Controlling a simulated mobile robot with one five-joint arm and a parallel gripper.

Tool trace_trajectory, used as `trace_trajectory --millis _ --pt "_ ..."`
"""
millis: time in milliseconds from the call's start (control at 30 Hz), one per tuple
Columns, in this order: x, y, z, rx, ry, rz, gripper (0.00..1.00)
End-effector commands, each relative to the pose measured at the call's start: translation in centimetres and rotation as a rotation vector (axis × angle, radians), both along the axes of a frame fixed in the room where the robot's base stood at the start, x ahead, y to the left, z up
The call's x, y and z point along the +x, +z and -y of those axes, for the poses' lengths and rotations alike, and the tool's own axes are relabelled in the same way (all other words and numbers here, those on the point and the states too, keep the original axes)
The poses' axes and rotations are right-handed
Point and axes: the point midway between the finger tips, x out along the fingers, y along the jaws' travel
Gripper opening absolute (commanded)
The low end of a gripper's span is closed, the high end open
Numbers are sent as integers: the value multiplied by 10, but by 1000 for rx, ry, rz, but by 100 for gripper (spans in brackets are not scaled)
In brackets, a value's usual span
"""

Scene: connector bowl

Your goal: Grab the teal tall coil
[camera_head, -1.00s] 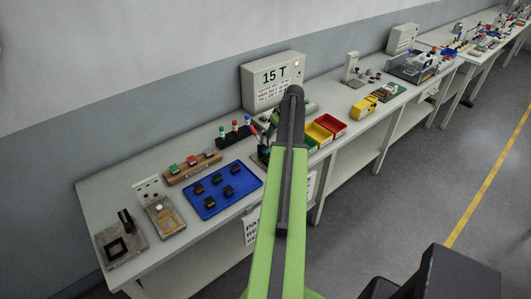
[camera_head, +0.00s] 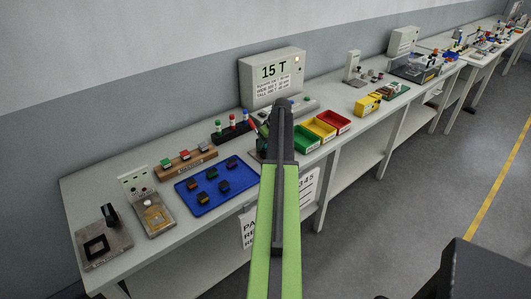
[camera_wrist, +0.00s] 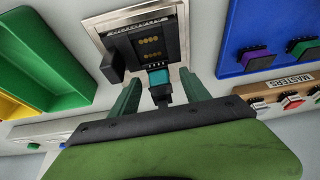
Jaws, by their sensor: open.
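In the wrist view a small teal block (camera_wrist: 157,77), which I take for the teal tall coil, sits at the near edge of a dark fixture. A black part adjoins it below. My gripper (camera_wrist: 160,80) is open, with its two dark green fingers spread to either side of the teal piece. A gap shows on both sides of it, and I cannot tell whether the fingertips are level with it. In the head view my own arm hides the gripper and this spot.
The dark fixture (camera_wrist: 150,42) has gold contacts and a black knob. A blue tray (camera_head: 231,195) of several coils and a wooden masters rack (camera_head: 186,163) lie to the left in the head view. Green (camera_head: 306,144), yellow (camera_head: 320,130) and red bins stand right.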

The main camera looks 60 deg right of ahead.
Motion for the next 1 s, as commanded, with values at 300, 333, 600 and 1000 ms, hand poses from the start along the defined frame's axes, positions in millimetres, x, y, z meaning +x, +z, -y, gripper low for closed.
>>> trace_trajectory --millis 300,333,600,1000 --pt "3 -8 2 0 0 0 49" --pt "3 -8 2 0 0 0 45" --pt "3 -8 2 -1 0 0 10" --pt "3 -7 2 -1 -1 1 0"
